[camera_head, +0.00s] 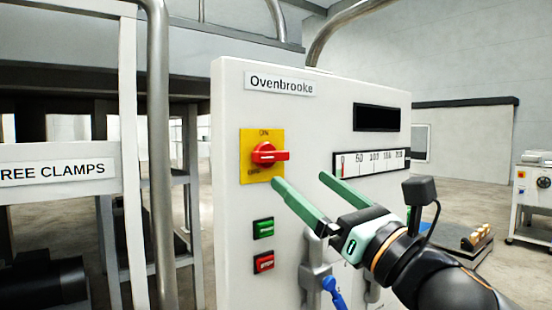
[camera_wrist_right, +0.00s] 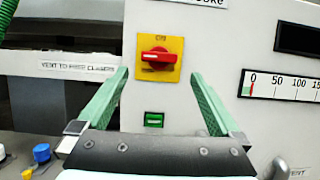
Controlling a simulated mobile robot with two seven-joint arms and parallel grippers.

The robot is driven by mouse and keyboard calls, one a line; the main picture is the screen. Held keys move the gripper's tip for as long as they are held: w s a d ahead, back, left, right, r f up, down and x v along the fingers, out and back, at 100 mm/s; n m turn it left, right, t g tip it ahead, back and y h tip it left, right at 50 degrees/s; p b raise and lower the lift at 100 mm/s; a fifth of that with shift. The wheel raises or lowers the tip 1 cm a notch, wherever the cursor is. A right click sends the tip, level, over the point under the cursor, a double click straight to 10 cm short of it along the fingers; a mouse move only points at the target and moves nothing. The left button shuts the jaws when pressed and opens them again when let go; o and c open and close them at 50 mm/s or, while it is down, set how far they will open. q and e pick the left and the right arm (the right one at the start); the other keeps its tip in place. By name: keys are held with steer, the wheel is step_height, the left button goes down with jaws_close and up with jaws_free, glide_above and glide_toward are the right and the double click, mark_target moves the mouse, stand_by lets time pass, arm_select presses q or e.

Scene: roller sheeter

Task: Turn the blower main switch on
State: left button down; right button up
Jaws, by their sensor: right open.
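The main switch is a red rotary handle (camera_head: 268,153) on a yellow plate (camera_head: 249,172), on the white panel (camera_head: 228,105) labelled Ovenbrooke. The handle lies horizontal. The plate has "ON" at its top and a second marking at lower left, too small to read surely. My right gripper (camera_head: 300,182) is open, with green fingers spread, empty, below and right of the handle in the head view. In the right wrist view the red handle (camera_wrist_right: 158,57) appears beyond and between the fingertips (camera_wrist_right: 158,73), apart from them. My left gripper is not in view.
A green button (camera_head: 263,228) and a red button (camera_head: 264,262) sit below the switch. A dark display (camera_head: 376,117) and a scale gauge (camera_head: 372,163) are to the right. A metal pipe (camera_head: 158,150) stands left of the panel. A blue-handled part (camera_head: 334,292) is low on the panel.

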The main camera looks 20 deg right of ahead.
mark_target(275, 158)
steer(key=x, duration=0.7)
steer(key=shift+w+a+r+p, duration=0.1)
steer(key=shift+w+r+p, duration=0.05)
steer(key=shift+p, duration=0.15)
steer(key=shift+w+a+r, duration=0.2)
steer(key=shift+w, duration=0.35)
steer(key=shift+c, duration=0.2)
steer(key=c, duration=1.2)
